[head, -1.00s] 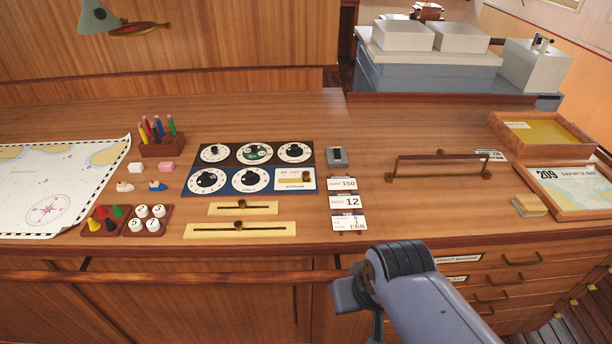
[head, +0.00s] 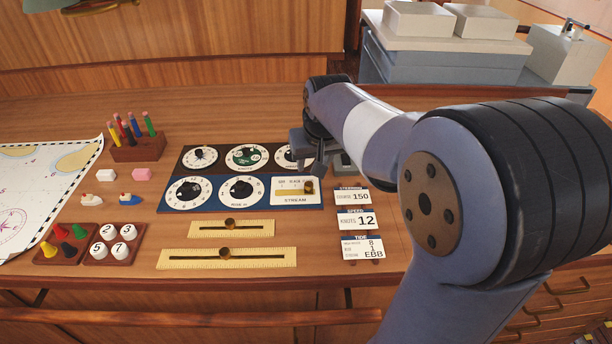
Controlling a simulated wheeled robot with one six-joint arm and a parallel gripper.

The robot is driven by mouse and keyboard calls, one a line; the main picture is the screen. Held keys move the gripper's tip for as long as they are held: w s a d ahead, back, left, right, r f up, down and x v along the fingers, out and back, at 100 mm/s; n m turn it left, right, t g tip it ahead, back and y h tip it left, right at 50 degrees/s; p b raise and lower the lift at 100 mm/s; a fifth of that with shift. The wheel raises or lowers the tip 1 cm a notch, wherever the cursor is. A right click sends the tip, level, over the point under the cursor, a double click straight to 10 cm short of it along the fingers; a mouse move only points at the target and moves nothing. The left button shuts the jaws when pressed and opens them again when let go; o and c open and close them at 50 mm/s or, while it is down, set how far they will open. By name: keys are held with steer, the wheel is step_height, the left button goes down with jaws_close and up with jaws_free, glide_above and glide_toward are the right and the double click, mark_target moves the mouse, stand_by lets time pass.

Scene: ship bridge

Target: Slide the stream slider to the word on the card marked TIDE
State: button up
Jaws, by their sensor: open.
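The stream slider panel (head: 296,198) is a white plate marked STREAM at the right end of the blue dial board. Its brass knob (head: 309,188) stands at the right part of the slot. The small words above the slot are too small to read surely. The card marked TIDE (head: 362,249) lies right of the rulers, lowest of three cards; its bottom line reads EBB. My gripper (head: 313,172) is open and empty, pointing down just above and behind the knob, seemingly apart from it. It partly hides the upper right dial.
Several dials fill the dial board (head: 165,200). Two brass-knobbed rulers (head: 180,259) lie in front. Button trays (head: 130,230), small blocks, pencils in a holder (head: 138,154) and a chart (head: 30,190) are at left. My arm hides the right of the desk.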

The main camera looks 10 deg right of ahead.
mark_target(309, 184)
steer(key=x, duration=1)
steer(key=shift+s+f+p, duration=0.1)
steer(key=shift+f+p, duration=0.05)
steer(key=shift+p, duration=0.25)
jaws_close()
